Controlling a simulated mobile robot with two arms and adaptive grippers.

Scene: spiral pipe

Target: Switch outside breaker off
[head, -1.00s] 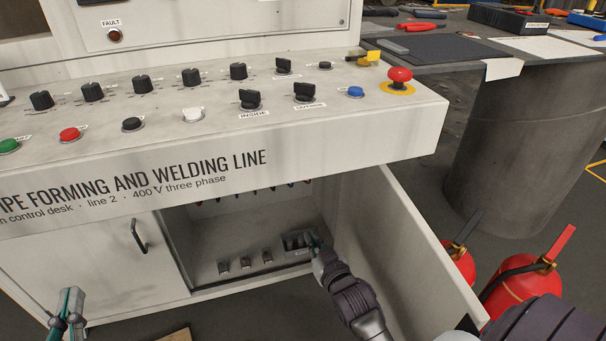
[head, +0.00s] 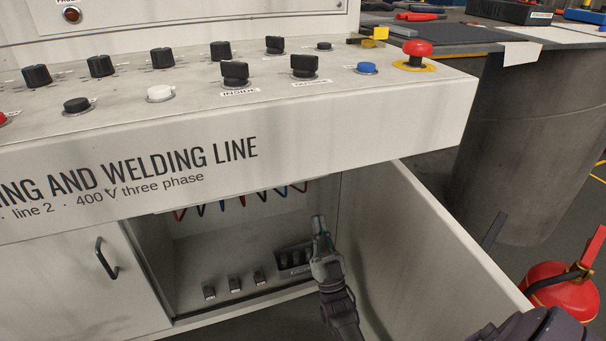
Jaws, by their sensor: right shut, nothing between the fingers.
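The outside breaker cannot be told for certain by a readable label. At the right end of the row is a dark breaker block (head: 290,262) with a small label too small to read. My right gripper (head: 318,222) is shut and empty, pointing up just right of and above this block, partly in front of its right end. I cannot tell if it touches the block. My left gripper is out of view.
The open cabinet door (head: 440,255) stands to the right of my right arm. The desk panel (head: 330,110) overhangs the cabinet, with OUTSIDE (head: 304,67) and INSIDE (head: 234,74) switches. Coloured wires (head: 250,195) hang inside. A red extinguisher (head: 562,290) stands beyond the door.

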